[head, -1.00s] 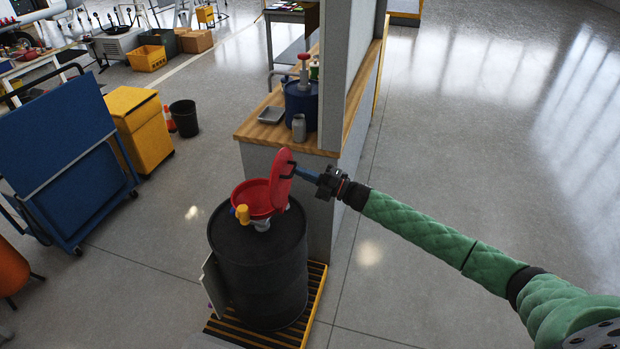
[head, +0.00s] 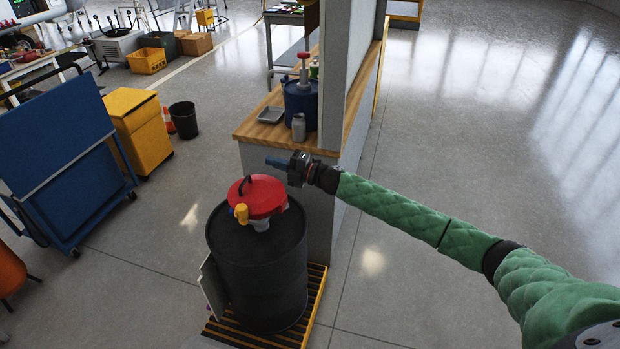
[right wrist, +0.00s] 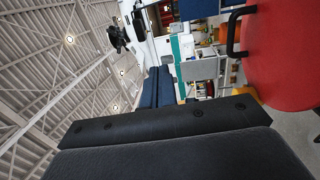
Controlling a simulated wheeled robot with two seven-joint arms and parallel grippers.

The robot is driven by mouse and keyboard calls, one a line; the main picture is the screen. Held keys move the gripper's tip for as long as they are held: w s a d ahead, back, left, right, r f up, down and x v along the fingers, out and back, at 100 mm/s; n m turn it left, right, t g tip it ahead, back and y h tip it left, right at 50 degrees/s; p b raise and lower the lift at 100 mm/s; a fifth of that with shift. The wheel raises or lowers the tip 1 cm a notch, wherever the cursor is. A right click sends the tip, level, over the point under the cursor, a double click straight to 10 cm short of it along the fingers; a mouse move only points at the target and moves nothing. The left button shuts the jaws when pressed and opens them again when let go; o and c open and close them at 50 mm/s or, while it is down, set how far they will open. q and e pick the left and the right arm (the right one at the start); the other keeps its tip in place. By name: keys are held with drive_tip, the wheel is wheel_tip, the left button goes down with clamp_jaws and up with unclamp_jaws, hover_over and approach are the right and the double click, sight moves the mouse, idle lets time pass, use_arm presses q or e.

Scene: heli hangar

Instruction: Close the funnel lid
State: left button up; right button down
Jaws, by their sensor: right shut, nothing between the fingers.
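The red funnel lid (head: 262,196) lies flat over the funnel on top of the black drum (head: 258,265), with its black handle (head: 246,184) facing up. The funnel bowl is hidden under the lid. A yellow fitting (head: 241,213) sticks out at the front left of the funnel. My right gripper (head: 270,162) is shut and empty, above and slightly behind the lid, apart from it. In the right wrist view the red lid (right wrist: 285,60) and its handle (right wrist: 236,34) show at the upper right. My left gripper is not in view.
The drum stands on a yellow-edged pallet (head: 317,300). Behind it a partition with a wooden counter (head: 262,132) holds a blue container (head: 300,100), a grey tray (head: 271,115) and a metal can (head: 299,127). A blue cart (head: 60,150) is at left. Floor at right is clear.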

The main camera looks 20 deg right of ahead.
drive_tip(key=a, duration=0.1)
drive_tip(key=g+h, duration=0.2)
hover_over(245, 181)
drive_tip(key=d, duration=0.1)
drive_tip(key=shift+s+d+f+p, duration=0.1)
drive_tip(key=shift+s+f+p, duration=0.1)
drive_tip(key=shift+f, duration=1.15)
drive_tip(key=shift+s+d+f+p, duration=0.1)
drive_tip(key=shift+s+f+p, duration=0.1)
drive_tip(key=shift+f, duration=1.1)
drive_tip(key=shift+w+a+f+h, duration=0.15)
drive_tip(key=shift+f+h, duration=0.15)
drive_tip(key=shift+a+f, duration=0.2)
drive_tip(key=shift+f, duration=0.15)
drive_tip(key=shift+w+a+f, duration=0.1)
drive_tip(key=shift+w+f, duration=0.05)
drive_tip(key=shift+f, duration=0.05)
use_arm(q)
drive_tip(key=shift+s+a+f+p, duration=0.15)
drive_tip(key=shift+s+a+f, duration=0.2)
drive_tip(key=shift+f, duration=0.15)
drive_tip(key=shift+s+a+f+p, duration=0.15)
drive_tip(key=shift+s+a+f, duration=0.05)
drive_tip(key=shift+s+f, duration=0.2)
use_arm(e)
drive_tip(key=shift+w+a+f, duration=0.1)
drive_tip(key=shift+a+f, duration=0.1)
drive_tip(key=shift+f, duration=0.1)
